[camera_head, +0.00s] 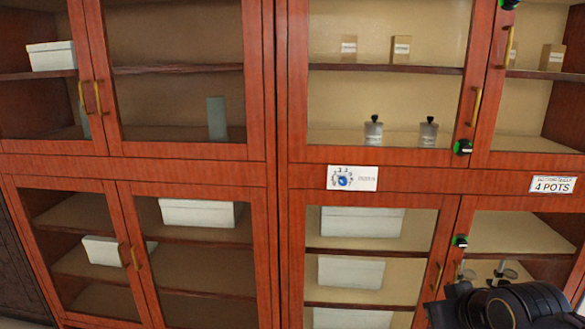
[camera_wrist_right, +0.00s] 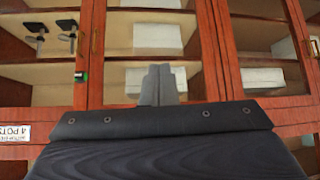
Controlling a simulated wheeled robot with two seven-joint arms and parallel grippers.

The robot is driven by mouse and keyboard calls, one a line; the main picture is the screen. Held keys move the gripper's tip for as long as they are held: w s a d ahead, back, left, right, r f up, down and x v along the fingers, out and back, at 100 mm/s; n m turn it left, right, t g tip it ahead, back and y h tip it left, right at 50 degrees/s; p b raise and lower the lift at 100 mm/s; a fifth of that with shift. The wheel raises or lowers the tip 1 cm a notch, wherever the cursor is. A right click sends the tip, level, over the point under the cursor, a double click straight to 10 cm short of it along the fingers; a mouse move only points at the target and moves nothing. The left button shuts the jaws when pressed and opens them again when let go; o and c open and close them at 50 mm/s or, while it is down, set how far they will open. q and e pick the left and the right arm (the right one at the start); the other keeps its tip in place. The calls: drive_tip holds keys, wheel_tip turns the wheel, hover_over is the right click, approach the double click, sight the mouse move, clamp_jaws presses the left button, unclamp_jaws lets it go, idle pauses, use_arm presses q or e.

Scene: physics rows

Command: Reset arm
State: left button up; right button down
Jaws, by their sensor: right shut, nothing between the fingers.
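My right gripper (camera_wrist_right: 158,84) shows in the right wrist view with its two grey fingers together and nothing between them. Its fingers are in front of the glass-fronted wooden cabinet (camera_wrist_right: 95,60). In the head view a black part of my right arm (camera_head: 505,305) is at the bottom right corner, in front of the lower cabinet. The fingers cannot be made out there. My left gripper is in neither view.
The cabinet (camera_head: 283,100) fills the head view. Its closed-looking doors have brass handles (camera_head: 476,106). Behind the glass are white boxes (camera_head: 197,213), bottles (camera_head: 373,131) and small cartons (camera_head: 401,49). A sign (camera_head: 553,185) reads "4 POTS"; a dial label (camera_head: 352,178) is beside it.

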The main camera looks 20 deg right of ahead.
drive_tip(key=s+a+f+g+y, duration=0.1)
drive_tip(key=s+a+f+y, duration=0.1)
drive_tip(key=s+a+f, duration=0.45)
drive_tip(key=s+a+f+g+y, duration=0.1)
drive_tip(key=s+a+y, duration=0.25)
drive_tip(key=a, duration=0.55)
wheel_tip(320, 180, up, 16)
drive_tip(key=p, duration=1.7)
drive_tip(key=shift+s+a+r+g, duration=0.25)
drive_tip(key=shift+s+a+g, duration=0.05)
drive_tip(key=shift+s+g, duration=0.1)
